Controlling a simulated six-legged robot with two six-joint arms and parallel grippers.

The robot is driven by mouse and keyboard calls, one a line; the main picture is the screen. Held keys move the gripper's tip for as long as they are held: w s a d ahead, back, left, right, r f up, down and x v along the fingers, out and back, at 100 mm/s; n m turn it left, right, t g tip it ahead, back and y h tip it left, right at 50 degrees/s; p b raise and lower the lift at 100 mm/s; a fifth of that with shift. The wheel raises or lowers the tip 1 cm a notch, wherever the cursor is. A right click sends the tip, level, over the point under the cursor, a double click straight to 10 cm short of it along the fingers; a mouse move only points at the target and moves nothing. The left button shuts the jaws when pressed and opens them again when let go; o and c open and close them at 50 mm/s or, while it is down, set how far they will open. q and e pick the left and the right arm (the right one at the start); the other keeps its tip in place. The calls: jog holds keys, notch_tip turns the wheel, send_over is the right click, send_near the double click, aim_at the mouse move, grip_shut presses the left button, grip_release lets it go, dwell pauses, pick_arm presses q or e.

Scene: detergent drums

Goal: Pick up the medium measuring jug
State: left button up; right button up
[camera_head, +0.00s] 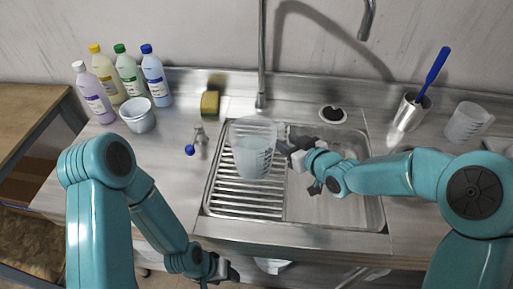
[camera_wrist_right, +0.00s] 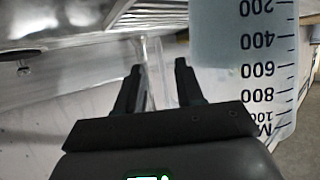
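A clear measuring jug (camera_head: 253,150) stands upright over the ribbed left part of the sink, the largest-looking of the jugs in the head view. In the right wrist view, this jug (camera_wrist_right: 240,50) shows upside down with its printed scale, to the right of the fingers. My right gripper (camera_head: 286,150) is beside the jug's right side. In the wrist view its fingers (camera_wrist_right: 158,85) are apart with nothing between them; I cannot tell whether one touches the jug. My left gripper (camera_head: 226,272) is low at the front, away from the jugs; its fingers are unclear.
A smaller jug (camera_head: 138,115) stands at left near several bottles (camera_head: 120,78). Another jug (camera_head: 468,122) is at far right, beside a steel cup (camera_head: 410,112) with a blue-handled tool (camera_head: 434,70). A sponge (camera_head: 210,104) and tap (camera_head: 261,60) are behind the sink (camera_head: 375,215).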

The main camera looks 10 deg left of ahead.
aim_at(281, 139)
jog(key=x, duration=0.4)
jog(key=shift+p, duration=0.3)
jog(key=shift+s+r, duration=0.1)
jog(key=shift+s, duration=0.05)
jog(key=shift+c, duration=1)
grip_shut()
